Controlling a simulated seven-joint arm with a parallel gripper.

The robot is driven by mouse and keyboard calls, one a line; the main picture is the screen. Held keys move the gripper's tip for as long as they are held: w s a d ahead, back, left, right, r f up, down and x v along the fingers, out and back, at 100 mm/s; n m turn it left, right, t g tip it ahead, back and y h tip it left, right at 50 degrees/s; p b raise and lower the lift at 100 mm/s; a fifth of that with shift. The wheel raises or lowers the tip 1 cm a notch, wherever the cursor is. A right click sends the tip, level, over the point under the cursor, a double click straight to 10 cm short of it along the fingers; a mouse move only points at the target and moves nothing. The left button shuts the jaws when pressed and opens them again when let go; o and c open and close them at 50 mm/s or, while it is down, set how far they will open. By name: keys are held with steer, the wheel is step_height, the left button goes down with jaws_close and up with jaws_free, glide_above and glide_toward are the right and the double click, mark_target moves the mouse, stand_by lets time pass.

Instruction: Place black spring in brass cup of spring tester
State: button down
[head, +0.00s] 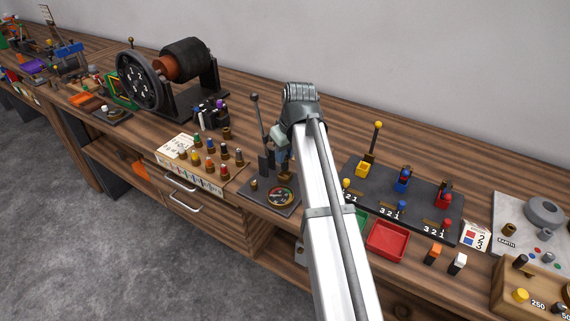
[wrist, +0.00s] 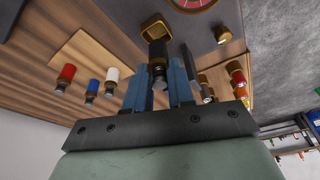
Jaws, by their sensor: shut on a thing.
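In the wrist view my gripper (wrist: 160,75) has its blue fingers shut on the black spring (wrist: 158,50), a dark cylinder with a silvery end. The square brass cup (wrist: 153,21) of the spring tester lies just beyond the spring, and the spring's far end overlaps the cup's near rim in the picture. I cannot tell whether it is inside or above the cup. In the head view the tester (head: 281,197) has a round dial and a tall lever.
A wooden rack (head: 205,165) with several coloured, brass-based pieces stands left of the tester. The lever (head: 257,120) rises close to my gripper. A black switch panel (head: 400,200) and a red tray (head: 388,238) lie to the right.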

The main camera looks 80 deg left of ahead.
mark_target(286, 159)
steer(key=shift+f, duration=2)
steer(key=c, duration=1)
jaws_free()
steer(key=shift+f, duration=0.1)
steer(key=shift+o, duration=0.2)
steer(key=v, duration=1.2)
steer(key=shift+a, duration=0.1)
